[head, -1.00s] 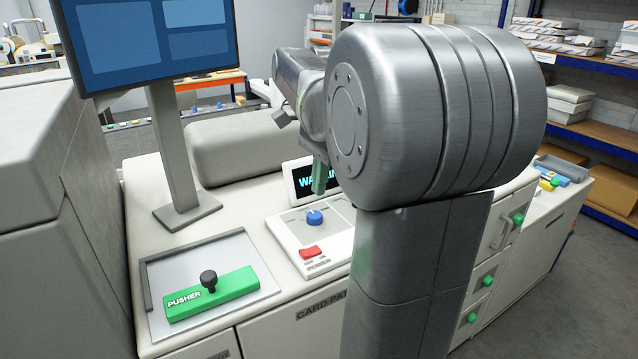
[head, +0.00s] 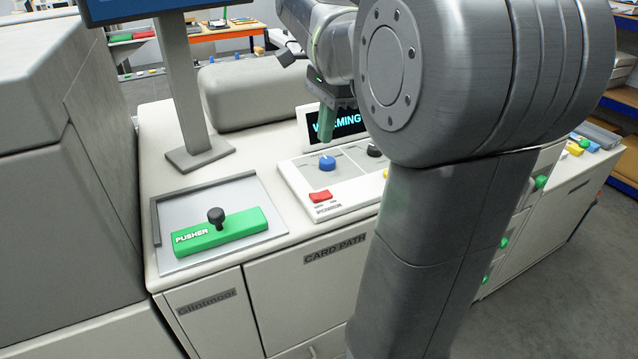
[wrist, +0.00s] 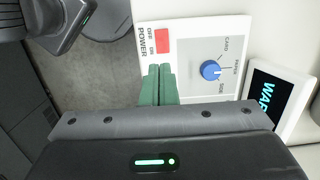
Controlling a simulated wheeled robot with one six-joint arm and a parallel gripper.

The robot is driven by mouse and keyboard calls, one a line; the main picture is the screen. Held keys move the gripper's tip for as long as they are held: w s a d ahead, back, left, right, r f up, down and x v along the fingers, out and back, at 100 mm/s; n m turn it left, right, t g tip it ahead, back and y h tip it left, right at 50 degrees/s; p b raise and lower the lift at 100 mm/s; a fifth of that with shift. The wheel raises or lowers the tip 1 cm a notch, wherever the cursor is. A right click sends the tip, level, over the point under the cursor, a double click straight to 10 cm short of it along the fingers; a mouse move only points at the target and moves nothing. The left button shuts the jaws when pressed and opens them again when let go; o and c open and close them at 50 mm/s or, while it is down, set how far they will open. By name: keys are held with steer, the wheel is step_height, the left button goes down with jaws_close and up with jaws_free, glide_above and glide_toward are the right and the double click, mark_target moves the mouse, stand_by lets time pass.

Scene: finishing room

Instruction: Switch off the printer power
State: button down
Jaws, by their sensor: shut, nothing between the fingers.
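The red power switch (head: 321,196) sits at the front left of a white control panel (head: 349,209), above the word POWER. In the wrist view the red switch (wrist: 162,41) lies beside its OFF and ON labels; I cannot tell which way it is set. My gripper (head: 326,128) has green fingers pressed together and empty, pointing down over the panel's back part in the head view. In the wrist view the fingertips (wrist: 158,70) appear just below the red switch, apparently above the panel. A gap between fingertips and panel cannot be measured.
A blue knob (head: 327,163) is close to the switch, and a dark knob (head: 374,150) is further right. A tilted display (head: 345,124) with cyan letters stands behind. A green pusher (head: 221,232) with a black knob lies left on a tray. A monitor post (head: 182,85) rises behind it.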

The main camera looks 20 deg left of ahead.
mark_target(323, 195)
steer(key=f, duration=0.8)
steer(key=s+a+f, duration=0.1)
steer(key=f, duration=0.3)
steer(key=shift+s+f, duration=0.1)
steer(key=shift+f, duration=0.2)
steer(key=shift+p, duration=0.3)
steer(key=shift+s+f, duration=0.2)
steer(key=shift+f, duration=0.05)
steer(key=shift+w+d, duration=0.1)
steer(key=shift+w+d+p, duration=0.4)
steer(key=shift+w, duration=0.15)
steer(key=shift+r, duration=0.15)
